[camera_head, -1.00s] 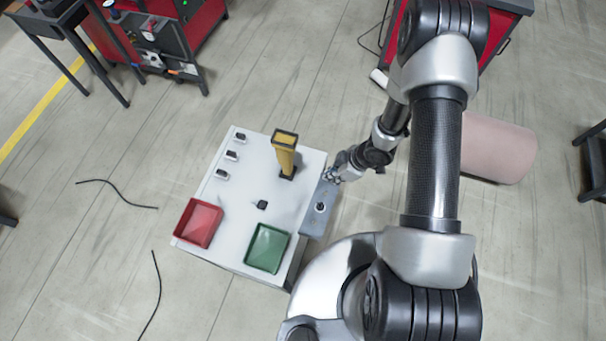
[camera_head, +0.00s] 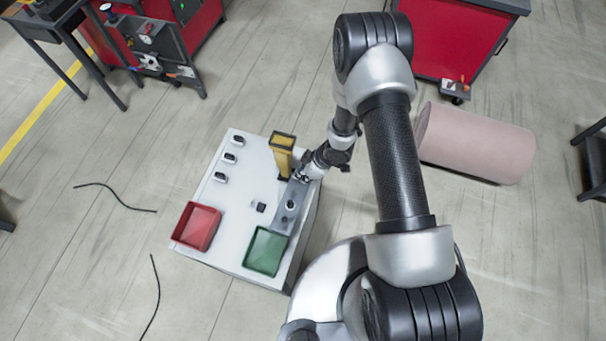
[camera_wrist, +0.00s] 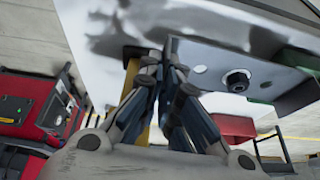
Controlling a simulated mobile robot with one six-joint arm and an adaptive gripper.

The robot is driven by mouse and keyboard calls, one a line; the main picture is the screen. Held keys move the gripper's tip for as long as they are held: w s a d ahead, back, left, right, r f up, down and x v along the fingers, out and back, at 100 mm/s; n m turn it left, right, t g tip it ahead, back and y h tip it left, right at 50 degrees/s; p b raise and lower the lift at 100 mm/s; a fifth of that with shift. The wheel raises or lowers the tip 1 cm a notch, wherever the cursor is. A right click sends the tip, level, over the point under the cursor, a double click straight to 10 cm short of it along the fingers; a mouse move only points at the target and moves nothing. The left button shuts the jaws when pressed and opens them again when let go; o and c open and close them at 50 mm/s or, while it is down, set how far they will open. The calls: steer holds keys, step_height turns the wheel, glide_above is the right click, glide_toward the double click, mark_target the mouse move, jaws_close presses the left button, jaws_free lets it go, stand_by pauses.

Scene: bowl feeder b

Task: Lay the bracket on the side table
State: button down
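The bracket (camera_head: 284,222) is a grey metal plate with a dark round fitting on it. My gripper (camera_head: 303,176) is shut on its far end. In the head view the bracket lies over the right part of the white-topped table (camera_head: 235,200), between the yellow post and the green tray. I cannot tell whether it touches the top. In the wrist view the gripper fingers (camera_wrist: 163,62) close on the edge of the bracket (camera_wrist: 210,72), and its dark fitting shows to the right.
On the table stand a yellow post (camera_head: 282,158), a red tray (camera_head: 196,226), a green tray (camera_head: 265,251), a small black block (camera_head: 261,207) and several small black-and-white pieces along the left. A pink cylinder (camera_head: 475,145) lies on the floor to the right.

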steer(key=shift+f+b, duration=0.45)
steer(key=shift+f, duration=0.15)
steer(key=c, duration=1.8)
jaws_free()
steer(key=shift+r, duration=0.1)
steer(key=shift+r+p, duration=0.25)
steer(key=shift+p, duration=0.05)
steer(key=p+v, duration=0.3)
steer(key=v, duration=0.9)
steer(key=shift+r, duration=0.4)
